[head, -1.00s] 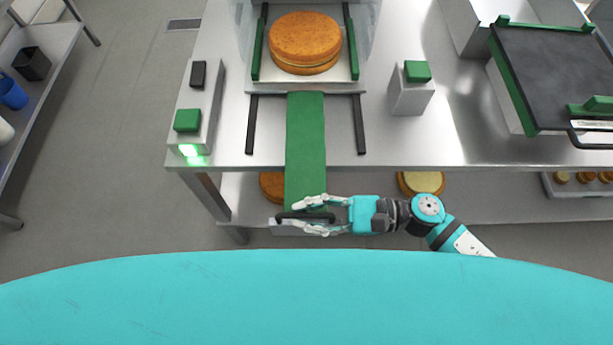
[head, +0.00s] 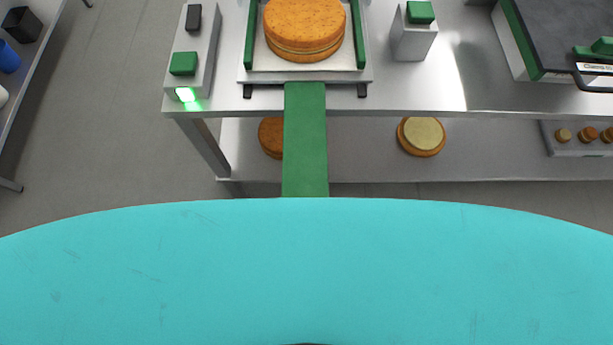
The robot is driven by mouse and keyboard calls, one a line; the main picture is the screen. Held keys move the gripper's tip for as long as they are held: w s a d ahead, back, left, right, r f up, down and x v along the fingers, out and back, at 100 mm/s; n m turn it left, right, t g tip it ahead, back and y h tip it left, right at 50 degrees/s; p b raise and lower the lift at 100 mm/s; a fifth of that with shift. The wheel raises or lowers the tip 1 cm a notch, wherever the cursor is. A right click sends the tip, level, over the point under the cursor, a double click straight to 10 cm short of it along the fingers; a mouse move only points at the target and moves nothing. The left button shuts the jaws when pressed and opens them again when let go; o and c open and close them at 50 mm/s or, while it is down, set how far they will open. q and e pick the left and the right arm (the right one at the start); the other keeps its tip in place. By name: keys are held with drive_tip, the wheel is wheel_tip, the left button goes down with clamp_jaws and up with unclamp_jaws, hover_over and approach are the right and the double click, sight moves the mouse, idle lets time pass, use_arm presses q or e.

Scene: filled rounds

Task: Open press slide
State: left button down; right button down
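The press slide (head: 270,76) is a pale tray with green side rails, on the metal table at top centre. A round filled cake (head: 305,28) sits on it. Its long green handle strip (head: 305,140) runs over the table's front edge towards me and passes out of sight behind my teal body. Only short ends of the black guide rails (head: 362,91) show in front of the slide. The handle's near end is hidden. Neither of my grippers is in view.
A control box (head: 184,64) with green and black buttons and a lit green lamp stands left. A green-topped post (head: 410,38) stands right. A dark-lidded unit (head: 560,30) is at far right. A lower shelf (head: 370,165) holds cake rounds.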

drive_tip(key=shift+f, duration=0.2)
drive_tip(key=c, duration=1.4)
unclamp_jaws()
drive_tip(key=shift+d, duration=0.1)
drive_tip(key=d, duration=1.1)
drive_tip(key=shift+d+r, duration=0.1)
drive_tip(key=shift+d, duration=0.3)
